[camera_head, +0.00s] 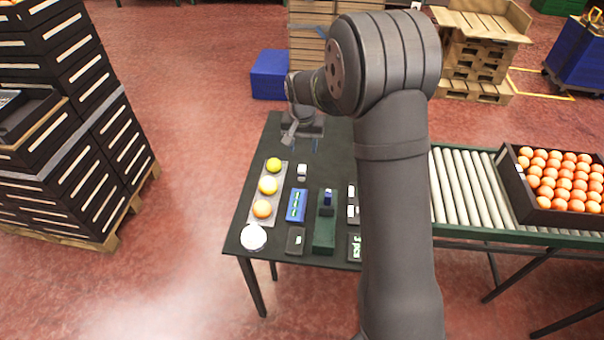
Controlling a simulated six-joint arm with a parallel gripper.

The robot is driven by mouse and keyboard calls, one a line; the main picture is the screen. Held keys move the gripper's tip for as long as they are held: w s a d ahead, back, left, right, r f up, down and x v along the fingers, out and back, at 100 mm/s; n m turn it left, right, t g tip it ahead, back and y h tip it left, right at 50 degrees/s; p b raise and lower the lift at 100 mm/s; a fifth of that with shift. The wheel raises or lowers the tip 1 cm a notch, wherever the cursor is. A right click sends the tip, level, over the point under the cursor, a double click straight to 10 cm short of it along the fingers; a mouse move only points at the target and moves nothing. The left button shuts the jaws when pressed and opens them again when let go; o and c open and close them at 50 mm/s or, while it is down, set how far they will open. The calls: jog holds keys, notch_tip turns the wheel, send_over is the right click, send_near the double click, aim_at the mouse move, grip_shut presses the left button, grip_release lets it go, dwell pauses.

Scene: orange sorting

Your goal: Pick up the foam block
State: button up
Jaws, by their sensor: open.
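I cannot tell for sure which item is the foam block. A small whitish block (302,171) lies on the dark table (320,152), right of the fruit. A small blue block (328,196) sits at the far end of a green stand (324,234). Two more whitish pieces, one (351,191) behind the other (351,212), lie beside my arm. My gripper (289,138) is over the far end of the table, beyond all of these. It is small in view and appears empty, with its jaws open.
A grey tray (282,172) with three yellow-to-orange fruits lies at the left. A blue tray (296,206), a white round item (253,237) and a dark square (295,240) lie nearer. My arm hides the table's right side. A roller conveyor (462,190) carries an orange-filled crate (520,192).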

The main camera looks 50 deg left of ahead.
aim_at(302, 168)
jog(key=f, duration=0.8)
jog(key=shift+w+a+f, duration=0.1)
jog(key=shift+w+a, duration=0.25)
jog(key=shift+w+a+f, duration=0.1)
jog(key=shift+a+f, duration=0.1)
jog(key=shift+f, duration=0.75)
jog(key=shift+a+f, duration=0.15)
jog(key=shift+f, duration=0.85)
jog(key=shift+w+a+f, duration=0.1)
jog(key=shift+a+f, duration=0.1)
jog(key=shift+f, duration=0.75)
grip_shut()
